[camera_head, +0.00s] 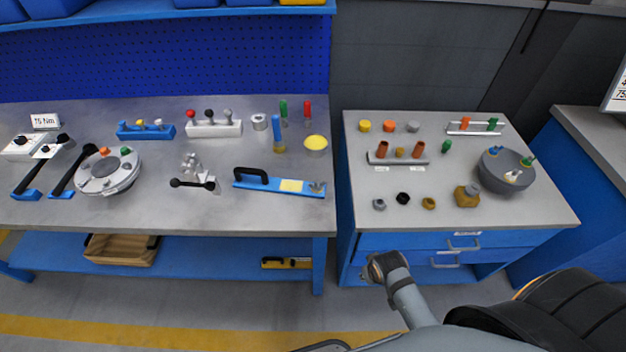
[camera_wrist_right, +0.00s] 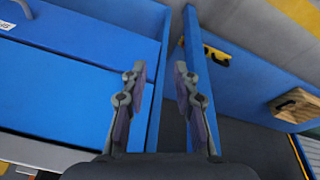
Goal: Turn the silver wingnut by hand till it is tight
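A small silver piece that looks like the wingnut (camera_head: 317,187) sits at the right end of a blue plate (camera_head: 249,183) on the left bench. The plate carries a black handle and a yellow label. The wingnut is too small to tell how tight it is. My right gripper (camera_head: 374,268) is low in front of the right cabinet, well away from the wingnut. In the right wrist view its fingers (camera_wrist_right: 160,70) are apart with nothing between them. My left gripper is in neither view.
A flanged shell (camera_head: 108,187) and a black-knobbed fitting (camera_head: 193,170) stand on the left bench. A narrow gap separates bench and cabinet. A wooden crate (camera_head: 103,255) lies on the lower shelf.

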